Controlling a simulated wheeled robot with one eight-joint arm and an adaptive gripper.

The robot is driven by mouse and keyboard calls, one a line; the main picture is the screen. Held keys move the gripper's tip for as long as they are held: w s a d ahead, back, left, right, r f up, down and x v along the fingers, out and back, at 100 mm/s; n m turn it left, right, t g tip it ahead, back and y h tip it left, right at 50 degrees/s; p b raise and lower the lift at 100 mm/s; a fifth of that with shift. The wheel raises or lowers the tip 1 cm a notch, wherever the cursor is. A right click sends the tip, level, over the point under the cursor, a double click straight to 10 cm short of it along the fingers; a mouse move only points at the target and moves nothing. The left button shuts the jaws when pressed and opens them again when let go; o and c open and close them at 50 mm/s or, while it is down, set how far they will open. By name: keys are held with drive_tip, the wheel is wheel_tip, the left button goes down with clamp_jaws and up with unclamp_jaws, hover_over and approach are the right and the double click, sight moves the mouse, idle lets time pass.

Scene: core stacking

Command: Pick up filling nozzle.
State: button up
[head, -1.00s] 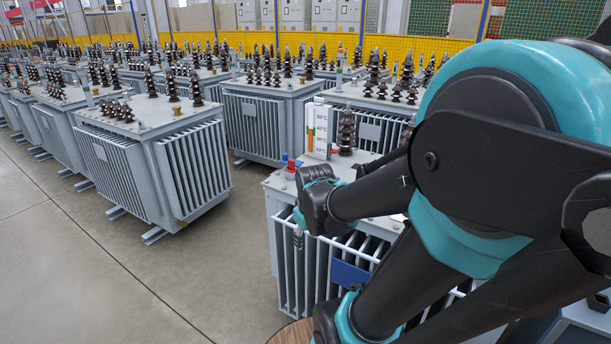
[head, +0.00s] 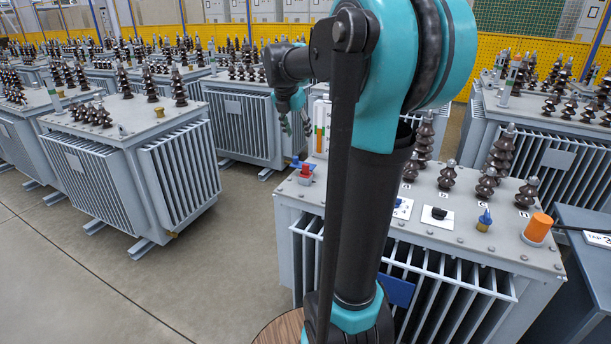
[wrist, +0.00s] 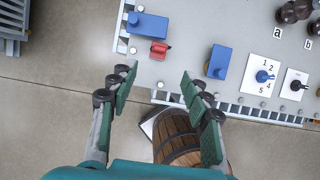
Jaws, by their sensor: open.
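The near transformer's top (head: 450,222) carries several small fittings; I cannot tell for certain which is the filling nozzle. A small red fitting (head: 305,174) with blue beside it sits at its left corner. A yellow fitting with a blue cap (head: 485,220) and an orange cylinder (head: 539,228) stand towards the right. My gripper (head: 296,128) is open and empty, above and left of that corner in the head view. In the wrist view its fingers (wrist: 158,88) are spread, with the red fitting (wrist: 159,49) and a blue block (wrist: 149,26) beyond the tips.
Tall brown insulators (head: 500,150) and a white gauge (head: 321,128) rise from the top. A blue knob dial (wrist: 264,76) and a black knob (wrist: 295,86) lie right. A wooden barrel (wrist: 178,138) is below. Another transformer (head: 135,165) stands left; floor between is clear.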

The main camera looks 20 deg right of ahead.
hover_over(305, 165)
drive_tip(key=f, duration=0.9)
drive_tip(key=shift+s+a+f, duration=0.35)
drive_tip(key=shift+a+f, duration=0.05)
drive_tip(key=shift+s+x, duration=0.2)
drive_tip(key=shift+x, duration=2.8)
drive_tip(key=shift+a+f, duration=0.15)
drive_tip(key=shift+a, duration=0.05)
clamp_jaws()
